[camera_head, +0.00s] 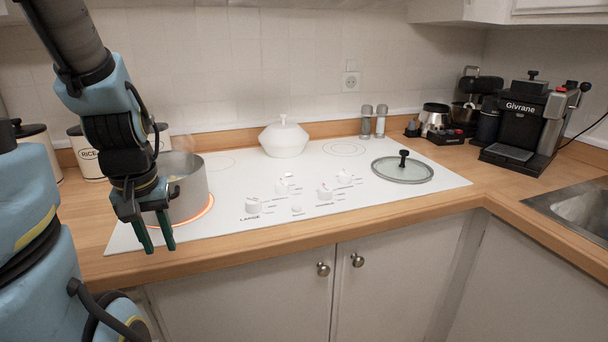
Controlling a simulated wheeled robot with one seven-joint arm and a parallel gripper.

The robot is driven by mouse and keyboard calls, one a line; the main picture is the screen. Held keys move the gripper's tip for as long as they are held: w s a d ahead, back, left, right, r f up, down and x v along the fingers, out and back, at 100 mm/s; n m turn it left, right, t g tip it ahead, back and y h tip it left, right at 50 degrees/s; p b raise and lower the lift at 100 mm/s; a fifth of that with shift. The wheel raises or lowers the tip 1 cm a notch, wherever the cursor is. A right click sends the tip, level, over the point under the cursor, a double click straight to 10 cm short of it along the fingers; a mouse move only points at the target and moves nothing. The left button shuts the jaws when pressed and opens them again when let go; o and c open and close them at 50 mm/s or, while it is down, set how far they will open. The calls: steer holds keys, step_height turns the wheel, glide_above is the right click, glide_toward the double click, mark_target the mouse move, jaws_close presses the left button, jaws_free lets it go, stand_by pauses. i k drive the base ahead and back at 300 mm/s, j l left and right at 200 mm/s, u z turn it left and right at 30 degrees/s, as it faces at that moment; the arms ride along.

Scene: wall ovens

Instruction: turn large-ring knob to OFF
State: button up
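The large-ring knob (252,206) is a small white knob at the front left of the knob group on the white cooktop (390,202), with the word LARGE printed just in front of it. Its exact pointer setting is too small to read. A steel pot (190,198) stands at the cooktop's left on a ring glowing orange (207,212). My gripper (160,246) hangs in front of the pot, left of the knob and apart from it. Its two green fingers point down with a gap between them and hold nothing. My arm hides part of the pot.
Several other white knobs (324,192) sit close to the right and behind. A white lidded pot (284,140) stands at the back, and a glass lid (402,168) lies at the right. Shakers (366,121), a coffee machine (524,125) and a sink (575,208) are farther right.

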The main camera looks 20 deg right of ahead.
mark_target(253, 204)
steer(key=k+l+u, duration=0.75)
steer(key=i, duration=0.55)
